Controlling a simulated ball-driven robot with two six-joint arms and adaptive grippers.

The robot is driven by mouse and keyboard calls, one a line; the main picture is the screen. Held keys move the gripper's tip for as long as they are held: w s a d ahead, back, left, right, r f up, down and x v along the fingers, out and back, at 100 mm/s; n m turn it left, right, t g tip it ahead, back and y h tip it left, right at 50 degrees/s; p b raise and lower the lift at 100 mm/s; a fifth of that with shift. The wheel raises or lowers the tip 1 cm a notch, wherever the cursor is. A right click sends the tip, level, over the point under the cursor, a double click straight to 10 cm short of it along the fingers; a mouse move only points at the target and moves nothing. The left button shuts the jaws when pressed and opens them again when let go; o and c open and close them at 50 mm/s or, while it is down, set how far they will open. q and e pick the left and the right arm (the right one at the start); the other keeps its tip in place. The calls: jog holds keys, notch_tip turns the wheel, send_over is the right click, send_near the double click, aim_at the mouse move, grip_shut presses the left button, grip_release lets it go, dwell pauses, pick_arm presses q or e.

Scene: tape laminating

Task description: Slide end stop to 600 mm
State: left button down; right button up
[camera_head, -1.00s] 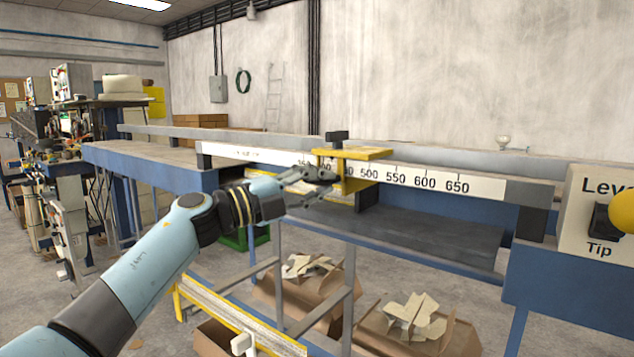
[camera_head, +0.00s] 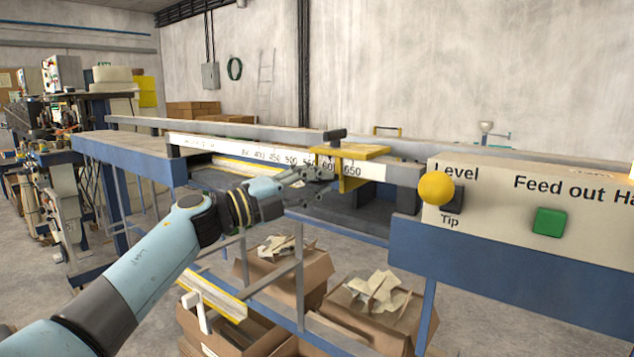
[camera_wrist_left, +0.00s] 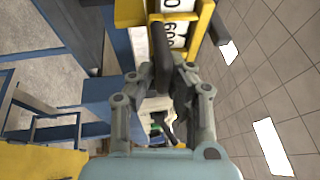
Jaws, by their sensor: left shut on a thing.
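The yellow end stop (camera_head: 362,152) sits on the white scale rail (camera_head: 240,150). Its body covers part of the scale between the 600 and 650 marks in the head view. My left gripper (camera_head: 318,174) is shut on the end stop's dark handle at its left side. In the left wrist view the gripper (camera_wrist_left: 160,90) has its fingers around the dark handle (camera_wrist_left: 161,58), with the yellow stop (camera_wrist_left: 200,28) above and a 600 label partly visible in it. The exact reading is hard to tell. My right gripper is not in view.
A control panel with a yellow knob (camera_head: 436,188) and a green button (camera_head: 549,221) stands to the right of the rail. Cardboard boxes (camera_head: 375,310) with scraps are below. The blue machine table (camera_head: 130,157) extends left.

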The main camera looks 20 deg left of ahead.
pick_arm(q)
jog(key=shift+r, duration=0.45)
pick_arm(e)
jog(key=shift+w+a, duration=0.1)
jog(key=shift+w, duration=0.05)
pick_arm(q)
jog(key=c, duration=1.4)
grip_release()
jog(key=shift+c, duration=0.2)
jog(key=shift+o, duration=0.5)
jog(key=shift+f, duration=0.25)
jog(key=v, duration=1.2)
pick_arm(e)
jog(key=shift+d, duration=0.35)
